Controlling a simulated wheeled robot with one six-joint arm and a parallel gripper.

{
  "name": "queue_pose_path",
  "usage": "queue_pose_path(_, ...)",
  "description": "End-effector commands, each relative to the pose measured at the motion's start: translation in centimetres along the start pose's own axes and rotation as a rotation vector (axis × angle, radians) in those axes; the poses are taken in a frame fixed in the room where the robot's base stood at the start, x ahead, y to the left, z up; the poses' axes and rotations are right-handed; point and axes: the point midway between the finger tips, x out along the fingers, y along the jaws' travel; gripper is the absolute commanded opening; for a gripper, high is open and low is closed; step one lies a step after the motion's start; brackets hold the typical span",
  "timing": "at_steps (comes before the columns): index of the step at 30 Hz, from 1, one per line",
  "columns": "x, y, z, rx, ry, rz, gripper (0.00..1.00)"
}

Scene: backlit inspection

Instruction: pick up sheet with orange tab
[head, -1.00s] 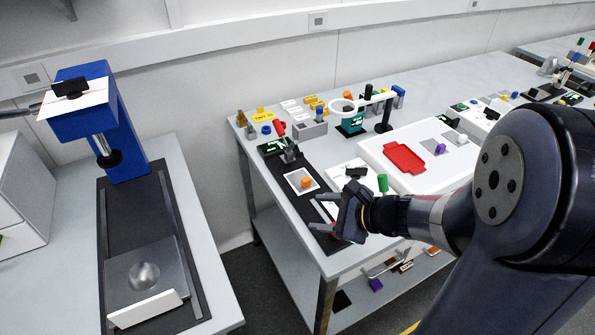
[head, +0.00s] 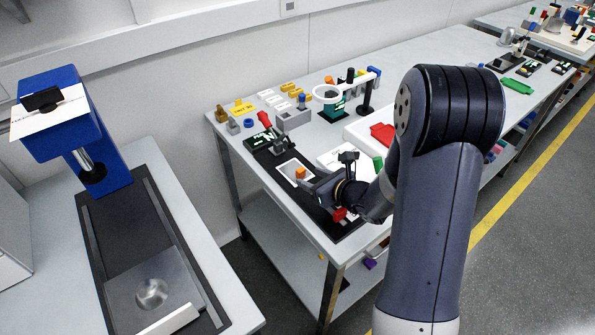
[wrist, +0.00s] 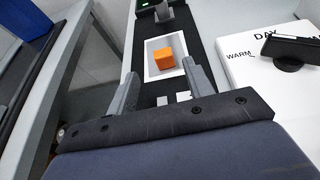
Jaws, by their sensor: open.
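The sheet (head: 289,169) is a small white-bordered grey rectangle lying flat on a dark mat. Its orange tab (head: 300,173) is a block standing up from it. In the wrist view the sheet (wrist: 152,68) and the orange tab (wrist: 165,59) show just beyond my fingertips, roughly in line with the gap between them. My gripper (wrist: 161,72) is open with nothing between its fingers. In the head view my gripper (head: 313,189) is just to the near right of the tab, apart from it as far as I can see.
A white lettered board (wrist: 255,78) with a black-handled piece (wrist: 292,48) lies to the right of the sheet. A dark clip-like holder (wrist: 163,12) stands beyond it. A red tray (head: 382,134), a ring stand (head: 328,94) and small coloured parts share the bench. A blue press (head: 62,137) stands on the left bench.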

Motion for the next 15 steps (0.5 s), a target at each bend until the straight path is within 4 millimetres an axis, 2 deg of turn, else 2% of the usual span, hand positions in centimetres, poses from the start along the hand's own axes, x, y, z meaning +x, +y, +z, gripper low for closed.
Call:
queue_pose_path(12, 4.4, -0.6, 0.2, 0.0, 0.0, 0.003, 0.49)
queue_pose_path(15, 5.0, -0.6, 0.1, -0.002, 0.0, 0.002, 0.49)
